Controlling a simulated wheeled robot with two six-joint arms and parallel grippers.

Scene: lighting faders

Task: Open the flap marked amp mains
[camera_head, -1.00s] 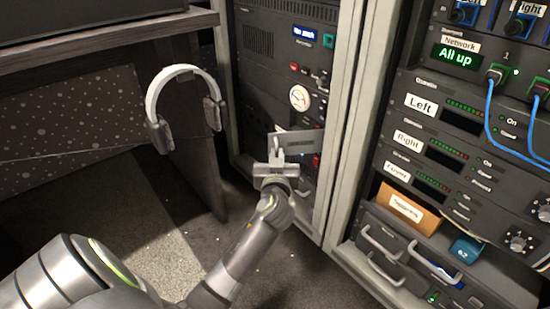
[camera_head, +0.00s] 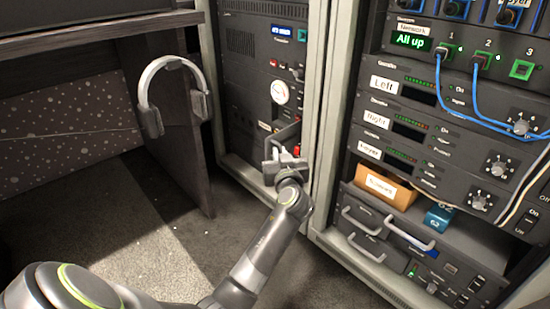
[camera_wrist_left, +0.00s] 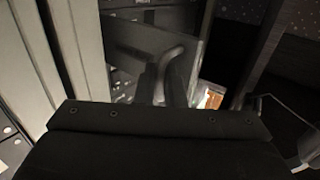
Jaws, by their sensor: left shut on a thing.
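The flap (camera_head: 287,133) is a small grey plate low on the front of the left rack. It stands out at an angle from the rack, and a red switch (camera_head: 296,151) shows beside it. Its marking cannot be read. My left gripper (camera_head: 281,157) is at the flap, shut on its handle. In the left wrist view the dark fingers (camera_wrist_left: 164,85) close on the curved handle (camera_wrist_left: 170,54), with the flap's plate (camera_wrist_left: 135,38) behind. The fingers hide part of the handle. My right gripper is not in view.
The rack's pale upright (camera_head: 320,110) stands just right of my gripper. Headphones (camera_head: 172,65) hang on the desk's side panel at left. The right rack holds a box (camera_head: 383,187), handles and blue cables (camera_head: 453,95). The carpet (camera_head: 150,235) below is clear.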

